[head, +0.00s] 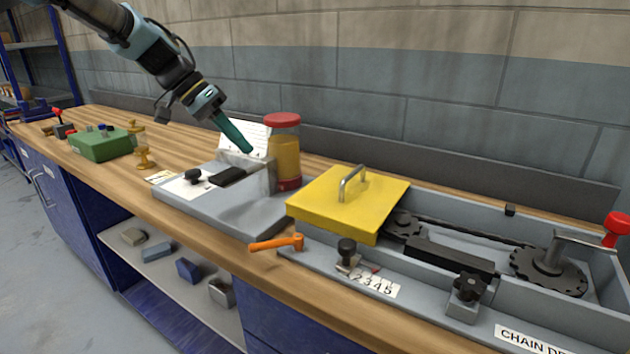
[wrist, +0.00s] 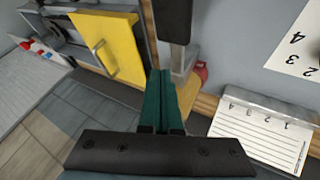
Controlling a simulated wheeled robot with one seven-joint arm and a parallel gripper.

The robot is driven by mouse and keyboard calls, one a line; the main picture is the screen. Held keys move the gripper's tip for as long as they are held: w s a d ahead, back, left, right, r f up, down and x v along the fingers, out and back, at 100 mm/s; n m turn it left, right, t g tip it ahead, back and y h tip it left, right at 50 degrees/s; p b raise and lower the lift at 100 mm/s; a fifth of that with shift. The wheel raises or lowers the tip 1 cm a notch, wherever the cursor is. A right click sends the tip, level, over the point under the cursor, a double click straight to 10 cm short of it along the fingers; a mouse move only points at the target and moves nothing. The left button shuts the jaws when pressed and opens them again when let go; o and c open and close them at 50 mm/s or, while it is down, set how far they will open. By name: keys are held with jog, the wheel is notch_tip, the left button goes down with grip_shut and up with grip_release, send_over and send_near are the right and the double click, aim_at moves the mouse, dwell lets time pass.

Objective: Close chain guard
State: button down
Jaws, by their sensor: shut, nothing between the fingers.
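The chain guard (head: 330,205) is a yellow cover with a metal handle (head: 352,182). It sits over the left end of the grey chain drive housing (head: 585,335). To its right the chain, the small sprocket (head: 402,224) and the large sprocket (head: 548,272) lie uncovered. In the wrist view the guard (wrist: 122,50) shows at upper left, its handle facing me. My gripper (head: 250,150) is shut and empty, up and left of the guard, with its teal fingers near the red-capped jar. The fingers (wrist: 160,75) also show in the wrist view, apart from the guard.
A red-capped jar (head: 284,160) stands between my gripper and the guard. An orange lever (head: 275,243) sticks out at the front edge. A black knob (head: 346,247) and a red-handled crank (head: 590,240) stand at the housing. A green box (head: 103,145) is far left.

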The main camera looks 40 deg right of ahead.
jog(key=shift+s+d+f, duration=0.1)
jog(key=shift+s+d, duration=0.1)
jog(key=shift+d, duration=0.05)
jog(key=shift+s+d+f, duration=0.15)
jog(key=shift+d+f, duration=0.05)
jog(key=p+x, duration=0.3)
jog(key=x, duration=0.6)
jog(key=shift+s+f, duration=0.1)
jog(key=shift+s, duration=0.1)
jog(key=shift+s+d+p, duration=0.15)
jog(key=shift+s+p, duration=0.1)
jog(key=shift+s, duration=0.35)
jog(key=shift+s+d+p, duration=0.15)
jog(key=shift+s+p, duration=0.1)
jog(key=shift+s, duration=0.4)
jog(key=shift+s+d, duration=0.1)
jog(key=shift+s, duration=0.4)
